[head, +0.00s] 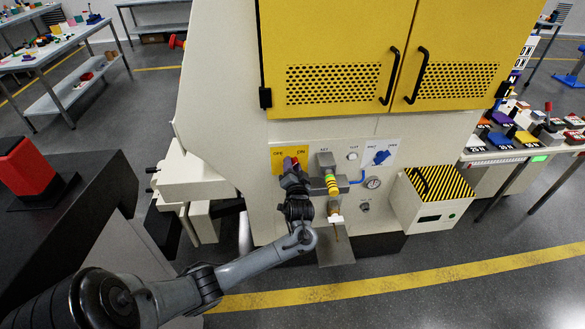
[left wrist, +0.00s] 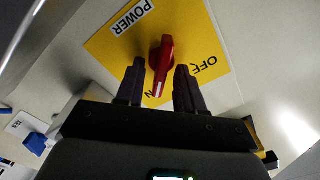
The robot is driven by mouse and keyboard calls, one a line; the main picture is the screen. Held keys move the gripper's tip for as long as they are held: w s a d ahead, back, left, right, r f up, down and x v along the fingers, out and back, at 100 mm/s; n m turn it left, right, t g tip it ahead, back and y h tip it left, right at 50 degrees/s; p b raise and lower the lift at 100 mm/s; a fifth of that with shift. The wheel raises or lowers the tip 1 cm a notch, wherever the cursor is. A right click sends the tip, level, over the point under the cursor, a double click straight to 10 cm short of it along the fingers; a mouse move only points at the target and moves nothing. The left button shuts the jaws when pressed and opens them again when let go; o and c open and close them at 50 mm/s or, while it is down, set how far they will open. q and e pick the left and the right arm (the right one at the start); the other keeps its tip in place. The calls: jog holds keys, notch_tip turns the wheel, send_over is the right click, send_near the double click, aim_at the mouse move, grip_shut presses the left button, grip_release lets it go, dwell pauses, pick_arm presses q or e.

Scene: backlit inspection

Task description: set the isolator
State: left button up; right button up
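The isolator is a red rotary handle (left wrist: 162,65) on a yellow plate (left wrist: 105,48) marked POWER, OFF and ON. In the left wrist view its white-marked end lies over the ON lettering, partly covering it, while OFF is clear of it. In the head view the yellow plate (head: 277,153) is on the cream machine front, and my left gripper mostly hides the handle. My left gripper (head: 293,168) is up at the plate. In the left wrist view its two dark fingers (left wrist: 159,84) stand apart, one each side of the handle, with gaps visible. My right gripper is not in view.
Right of the plate are a yellow-banded fitting (head: 331,184), a gauge (head: 373,183) and a blue valve handle (head: 381,157). Yellow cabinet doors (head: 340,50) hang above. A striped box (head: 437,190) juts out at right. A red block (head: 27,165) stands on the dark bench at left.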

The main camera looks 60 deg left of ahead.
pick_arm(q)
jog(key=shift+c, duration=0.4)
grip_shut()
jog(key=shift+n, duration=0.3)
jog(key=n+p, duration=0.1)
jog(key=n, duration=0.1)
jog(key=shift+s+r+n, duration=0.1)
jog(key=shift+n, duration=0.2)
jog(key=n, duration=0.3)
jog(key=shift+s+n, duration=0.1)
jog(key=shift+n, duration=0.2)
jog(key=n, duration=0.2)
jog(key=shift+a+n, duration=0.1)
jog(key=shift+n, duration=0.3)
jog(key=n, duration=0.3)
jog(key=shift+s+n, duration=0.2)
jog(key=shift+n, duration=0.1)
jog(key=shift+s+a+n+b, duration=0.15)
jog(key=shift+n+b, duration=0.4)
jog(key=shift+n, duration=1.75)
